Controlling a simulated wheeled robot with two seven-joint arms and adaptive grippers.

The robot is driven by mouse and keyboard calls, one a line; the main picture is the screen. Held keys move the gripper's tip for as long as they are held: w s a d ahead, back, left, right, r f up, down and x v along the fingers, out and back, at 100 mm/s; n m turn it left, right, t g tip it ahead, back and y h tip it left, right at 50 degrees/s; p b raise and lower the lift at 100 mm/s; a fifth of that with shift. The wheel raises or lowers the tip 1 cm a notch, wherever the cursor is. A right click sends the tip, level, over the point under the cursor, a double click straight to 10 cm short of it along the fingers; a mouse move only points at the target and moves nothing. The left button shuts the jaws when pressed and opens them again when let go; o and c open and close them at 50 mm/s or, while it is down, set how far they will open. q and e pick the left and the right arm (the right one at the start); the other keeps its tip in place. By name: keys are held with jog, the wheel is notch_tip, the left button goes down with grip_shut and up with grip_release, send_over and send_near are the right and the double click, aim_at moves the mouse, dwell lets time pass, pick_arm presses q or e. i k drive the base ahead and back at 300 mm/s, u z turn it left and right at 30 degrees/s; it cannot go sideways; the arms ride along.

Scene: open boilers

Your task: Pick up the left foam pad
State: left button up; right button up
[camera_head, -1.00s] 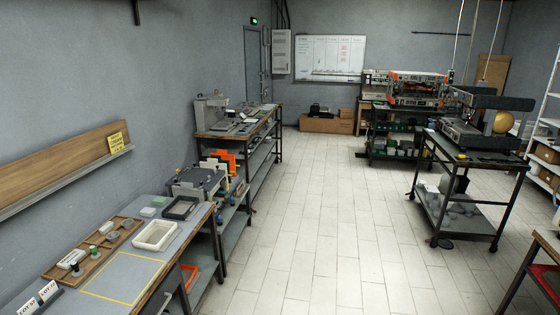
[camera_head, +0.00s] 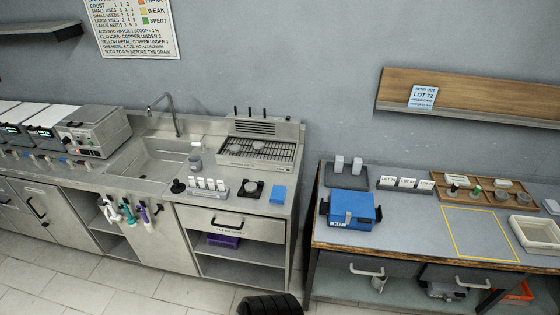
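No thing is plainly marked as the left foam pad, and I cannot tell which one it is. A flat blue block (camera_head: 279,195), like a sponge, lies at the right end of the steel counter. A pale flat pad (camera_head: 552,206) is partly cut off at the right edge, behind the white tray (camera_head: 537,233) on the workbench. A dark grey mat (camera_head: 332,182) with two small pale blocks on it lies at the back left of the workbench. Neither of my grippers is in view.
The workbench (camera_head: 400,240) holds a blue box (camera_head: 350,209), lot cards (camera_head: 405,184), a wooden tray (camera_head: 440,186) and a yellow-outlined area. A steel counter with a sink (camera_head: 155,160) stands left. A black rounded thing (camera_head: 269,305) shows at the bottom.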

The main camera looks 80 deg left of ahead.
aim_at(338, 161)
jog(key=u, duration=2.2)
